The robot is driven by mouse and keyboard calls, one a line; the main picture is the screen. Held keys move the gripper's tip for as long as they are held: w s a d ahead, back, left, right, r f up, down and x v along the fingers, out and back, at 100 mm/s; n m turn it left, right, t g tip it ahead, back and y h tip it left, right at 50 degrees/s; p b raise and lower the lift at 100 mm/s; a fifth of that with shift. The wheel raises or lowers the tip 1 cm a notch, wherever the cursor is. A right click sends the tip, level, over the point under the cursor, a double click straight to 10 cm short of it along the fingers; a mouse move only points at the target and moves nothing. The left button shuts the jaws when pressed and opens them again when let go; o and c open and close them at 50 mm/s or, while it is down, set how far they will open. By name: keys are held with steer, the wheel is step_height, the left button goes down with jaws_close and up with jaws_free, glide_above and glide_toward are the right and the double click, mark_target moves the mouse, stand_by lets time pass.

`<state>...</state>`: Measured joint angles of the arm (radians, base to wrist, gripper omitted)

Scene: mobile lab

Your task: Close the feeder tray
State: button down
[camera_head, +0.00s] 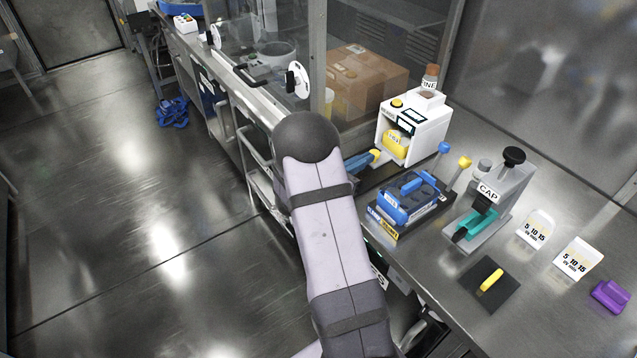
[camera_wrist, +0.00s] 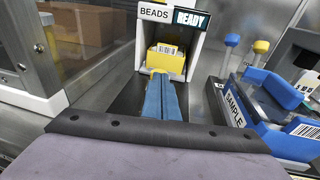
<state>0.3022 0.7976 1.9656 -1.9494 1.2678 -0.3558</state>
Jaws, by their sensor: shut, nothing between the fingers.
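The feeder is a white machine labelled BEADS (camera_head: 428,118), with a READY display in the wrist view (camera_wrist: 156,13). A yellow block with a white label (camera_head: 396,144) sits in its front opening and also shows in the wrist view (camera_wrist: 166,60). A dark flat surface (camera_wrist: 127,98) extends out in front of the opening; I cannot tell whether it is the tray. My gripper (camera_wrist: 160,76) has its blue fingers shut together and empty, pointing at the yellow block. A small yellow piece shows at the fingertips; contact is unclear. In the head view the gripper (camera_head: 376,157) is just left of the machine's front.
A blue SAMPLE rack (camera_head: 405,200) stands close to the right of my gripper. Beyond it are a CAP press (camera_head: 490,200), a black pad with a yellow piece (camera_head: 491,281), white cards and a purple block (camera_head: 610,296). A glass enclosure with a metal post (camera_head: 317,60) borders the left.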

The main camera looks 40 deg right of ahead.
steer(key=b+v, duration=0.1)
steer(key=v, duration=1.3)
